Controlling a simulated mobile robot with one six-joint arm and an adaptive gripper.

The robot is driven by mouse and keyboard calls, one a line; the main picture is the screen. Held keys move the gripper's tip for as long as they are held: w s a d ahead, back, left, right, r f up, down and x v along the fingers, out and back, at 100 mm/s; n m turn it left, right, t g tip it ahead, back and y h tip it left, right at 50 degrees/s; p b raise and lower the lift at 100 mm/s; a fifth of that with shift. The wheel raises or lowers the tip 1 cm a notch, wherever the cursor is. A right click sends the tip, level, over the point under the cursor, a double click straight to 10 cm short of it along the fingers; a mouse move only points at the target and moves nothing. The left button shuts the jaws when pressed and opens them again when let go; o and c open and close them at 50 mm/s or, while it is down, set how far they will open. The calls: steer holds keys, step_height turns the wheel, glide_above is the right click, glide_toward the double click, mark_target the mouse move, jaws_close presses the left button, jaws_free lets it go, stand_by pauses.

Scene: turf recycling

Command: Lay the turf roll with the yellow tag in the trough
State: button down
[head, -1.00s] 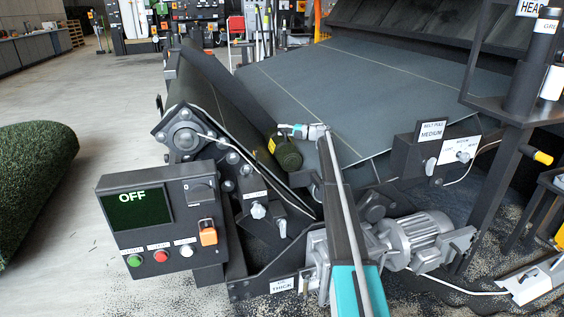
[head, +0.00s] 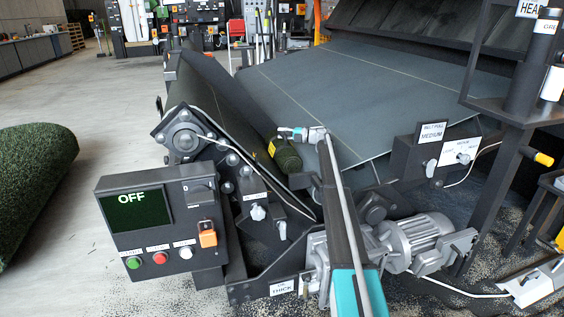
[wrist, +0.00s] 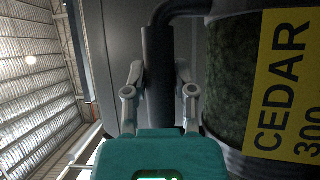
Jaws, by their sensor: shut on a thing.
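The turf roll (head: 289,156) is a short dark green cylinder with a yellow tag (head: 271,147). In the wrist view the tag (wrist: 288,85) reads "CEDAR 300" and wraps the roll (wrist: 229,80) at the right. My gripper (head: 290,132) is just behind the roll in the head view. In the wrist view its fingers (wrist: 159,92) are shut on a dark upright bar (wrist: 158,65), which bends over toward the roll like a handle. The roll is at the gap between the long dark roller (head: 222,95) and the sloping belt. The trough cannot be made out clearly; whether the roll touches anything below is hidden.
A control box (head: 160,225) reading OFF stands at the front left. The grey belt (head: 370,90) slopes up behind. A motor (head: 415,238) and a switch box (head: 410,158) marked MEDIUM are at the right. A large turf roll (head: 35,180) lies on the open floor at the far left.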

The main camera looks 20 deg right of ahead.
steer(key=shift+f+b, duration=0.8)
stand_by(0.4)
steer(key=shift+c, duration=2.4)
jaws_free()
steer(key=shift+r, duration=0.1)
steer(key=shift+o, duration=0.6)
steer(key=shift+v, duration=4.25)
steer(key=shift+r, duration=0.1)
steer(key=shift+w+r+p, duration=0.1)
steer(key=shift+r+p, duration=0.25)
steer(key=shift+p, duration=0.15)
steer(key=shift+a+r+p, duration=0.2)
steer(key=shift+r+p, duration=0.3)
